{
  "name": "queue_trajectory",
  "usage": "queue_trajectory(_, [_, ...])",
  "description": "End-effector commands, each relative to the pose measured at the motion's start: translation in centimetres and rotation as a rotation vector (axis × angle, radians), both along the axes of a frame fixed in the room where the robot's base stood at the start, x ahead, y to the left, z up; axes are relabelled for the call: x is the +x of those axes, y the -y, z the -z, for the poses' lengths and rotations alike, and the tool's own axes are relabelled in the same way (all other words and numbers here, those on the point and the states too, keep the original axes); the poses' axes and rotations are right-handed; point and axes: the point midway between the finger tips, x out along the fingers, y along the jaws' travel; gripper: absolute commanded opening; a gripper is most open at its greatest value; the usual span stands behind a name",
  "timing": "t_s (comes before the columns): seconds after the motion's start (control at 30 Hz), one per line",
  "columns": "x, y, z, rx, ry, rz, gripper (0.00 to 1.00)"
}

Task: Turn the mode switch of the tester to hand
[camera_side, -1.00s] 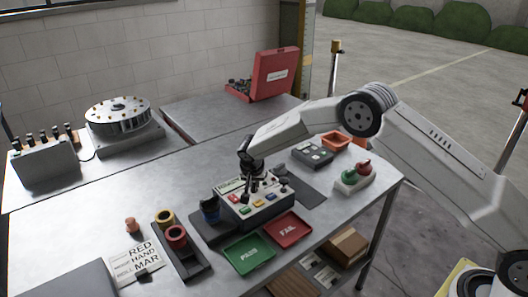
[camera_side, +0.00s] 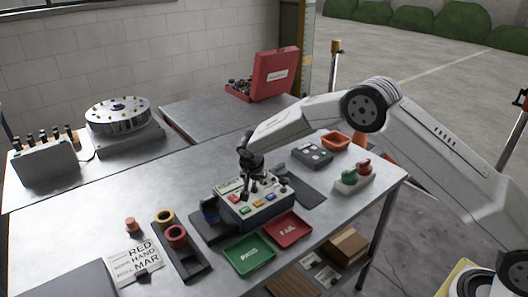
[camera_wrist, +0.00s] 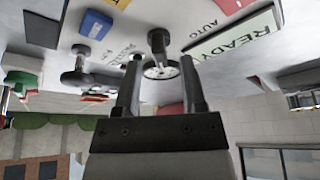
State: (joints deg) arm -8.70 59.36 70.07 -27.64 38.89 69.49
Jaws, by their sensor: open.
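The tester (camera_side: 262,214) is a grey box with coloured buttons on its sloped top, standing on the metal bench. My gripper (camera_side: 251,190) is above the tester's top, pointing down. In the wrist view its two fingers (camera_wrist: 160,92) are apart, with nothing clamped between them. A dark knob (camera_wrist: 158,40) and a small round dial face (camera_wrist: 161,70) show between and beyond the fingertips. A READY panel (camera_wrist: 238,36) and the word AUTO lie to the right of the knob. I cannot read a hand mark or tell which way the knob points.
A green PASS tray (camera_side: 249,255) and a red FAIL tray (camera_side: 288,231) lie in front of the tester. A dark holder with ring parts (camera_side: 177,240) stands to the left. A red and green button box (camera_side: 353,178) is at the right edge.

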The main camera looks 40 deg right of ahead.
Motion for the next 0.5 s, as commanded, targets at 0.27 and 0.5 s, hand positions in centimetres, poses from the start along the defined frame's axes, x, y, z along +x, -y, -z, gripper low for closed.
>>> queue_trajectory(0.27, [-0.9,-0.9,-3.1,0.0,0.001,-0.001,0.53])
queue_trajectory(0.5, [-1.6,-1.4,-5.1,0.0,0.0,0.001,0.53])
